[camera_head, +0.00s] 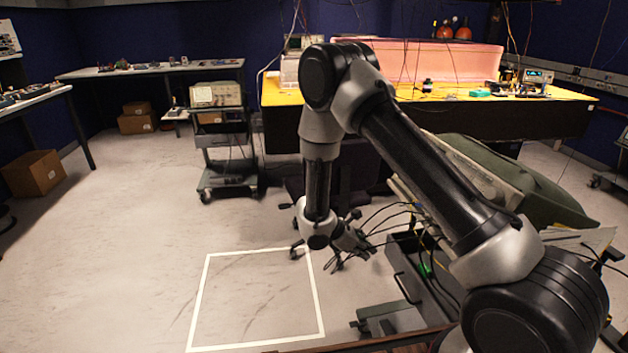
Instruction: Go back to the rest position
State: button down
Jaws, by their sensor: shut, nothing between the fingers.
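My arm rises from the lower right to a high bent elbow, then hangs straight down near the middle of the view. My gripper (354,243) is at its lower end, small and dark, pointing to the right of the wrist. It is shut and holds nothing that I can see. It appears in front of the dark legs and casters of a chair, with loose black cables beside it. The exact gap between gripper and cables cannot be told.
A white taped square (204,290) marks the floor at lower left of the gripper. A dark cart (405,285) with cables stands to its right. A yellow-topped bench (285,92) is behind. An equipment trolley (228,160) stands back left.

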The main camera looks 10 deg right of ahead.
jog(key=s+d+r+m+t+y, duration=0.1)
jog(key=s+d+r+m+y, duration=0.2)
jog(key=s+r+m, duration=0.3)
jog(key=s+d+r+m+t+y, duration=0.1)
jog(key=s+d+r+m+y, duration=0.2)
jog(key=s+r, duration=0.9)
jog(key=s+d+r+m+t+y, duration=0.2)
jog(key=s+r+m, duration=0.7)
jog(key=r, duration=1.3)
jog(key=shift+d+r+y, duration=0.15)
jog(key=shift+d+y, duration=0.35)
jog(key=shift+d, duration=0.1)
